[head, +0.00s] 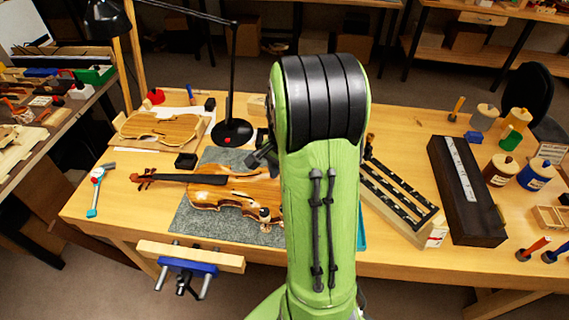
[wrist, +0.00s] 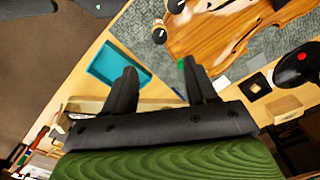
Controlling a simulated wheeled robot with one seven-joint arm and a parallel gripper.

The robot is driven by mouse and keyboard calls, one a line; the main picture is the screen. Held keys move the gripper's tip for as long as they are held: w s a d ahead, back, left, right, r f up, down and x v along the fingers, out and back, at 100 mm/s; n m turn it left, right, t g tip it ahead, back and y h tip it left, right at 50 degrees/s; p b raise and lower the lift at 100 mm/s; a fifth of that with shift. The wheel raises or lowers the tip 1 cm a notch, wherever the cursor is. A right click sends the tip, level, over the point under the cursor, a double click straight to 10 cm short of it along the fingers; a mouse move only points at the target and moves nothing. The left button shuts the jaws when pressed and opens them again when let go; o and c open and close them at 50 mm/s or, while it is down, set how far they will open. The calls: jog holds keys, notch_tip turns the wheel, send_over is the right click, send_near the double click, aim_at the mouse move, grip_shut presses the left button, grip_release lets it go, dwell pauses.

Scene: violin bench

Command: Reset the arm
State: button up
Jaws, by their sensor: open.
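My green arm stands in the middle of the head view and hides part of the bench; only a dark bit of what may be my gripper shows at its left side there. In the wrist view my gripper (wrist: 157,85) has its two black fingers spread apart with nothing between them. It is above the bench, with the bench top (wrist: 110,45) below. The violin (head: 235,188) lies on a grey mat (head: 188,218) left of my arm. Its body (wrist: 225,35) also shows at the top right of the wrist view.
A teal tray (wrist: 120,65) lies near the bench edge. A black lamp base (head: 231,132) stands behind the violin. A slotted rack (head: 400,195) and a long dark box (head: 465,190) stand to the right. A vise (head: 187,266) juts from the front edge. Several jars crowd the far right.

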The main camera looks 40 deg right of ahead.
jog(key=shift+r, duration=1.7)
